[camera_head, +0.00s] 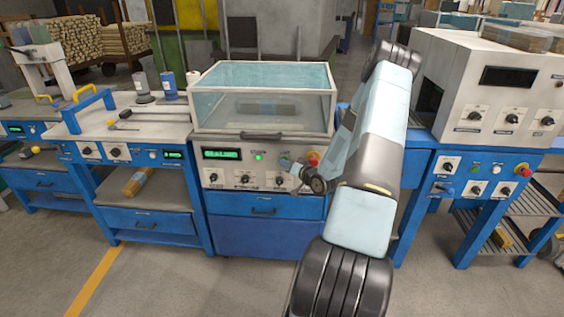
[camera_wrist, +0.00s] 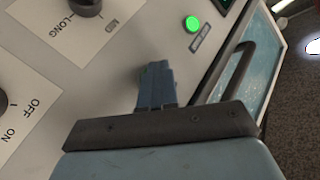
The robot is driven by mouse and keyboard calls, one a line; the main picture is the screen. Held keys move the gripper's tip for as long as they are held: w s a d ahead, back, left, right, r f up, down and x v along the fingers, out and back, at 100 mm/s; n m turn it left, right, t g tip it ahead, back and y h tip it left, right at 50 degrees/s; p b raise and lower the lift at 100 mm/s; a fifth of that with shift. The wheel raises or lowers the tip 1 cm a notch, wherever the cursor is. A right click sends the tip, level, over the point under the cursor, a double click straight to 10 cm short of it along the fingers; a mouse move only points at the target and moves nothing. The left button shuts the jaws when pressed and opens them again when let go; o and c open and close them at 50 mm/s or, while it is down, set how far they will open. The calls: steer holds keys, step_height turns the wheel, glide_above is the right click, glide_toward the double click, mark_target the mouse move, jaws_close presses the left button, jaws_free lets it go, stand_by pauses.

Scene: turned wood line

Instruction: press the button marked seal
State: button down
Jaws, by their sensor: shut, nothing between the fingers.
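The front panel (camera_head: 233,172) of the middle machine also fills much of the wrist view (camera_wrist: 120,45). No label I can read says seal, so I cannot tell which control is that button. A round green lit control (camera_head: 258,157) also shows in the wrist view (camera_wrist: 192,24), with a small unreadable label beside it. My gripper (camera_wrist: 157,72) is shut and empty, in front of the panel below the green light in the wrist view. It hides the panel behind it; contact is unclear. In the head view my gripper (camera_head: 298,170) is at the panel's right part.
A green display (camera_head: 222,154) and several knobs (camera_head: 245,180) are on the panel. A red stop button (camera_head: 313,158) is close to my gripper. A clear cover (camera_head: 262,95) with a handle (camera_head: 268,135) sits above. Benches stand on both sides.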

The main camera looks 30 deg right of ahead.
steer(key=shift+s+a, duration=0.3)
steer(key=shift+s, duration=0.25)
steer(key=shift+s+a, duration=0.1)
steer(key=s+a, duration=0.1)
steer(key=s, duration=0.1)
steer(key=s+a, duration=0.1)
steer(key=s, duration=0.1)
steer(key=shift+a, duration=0.35)
stand_by(0.6)
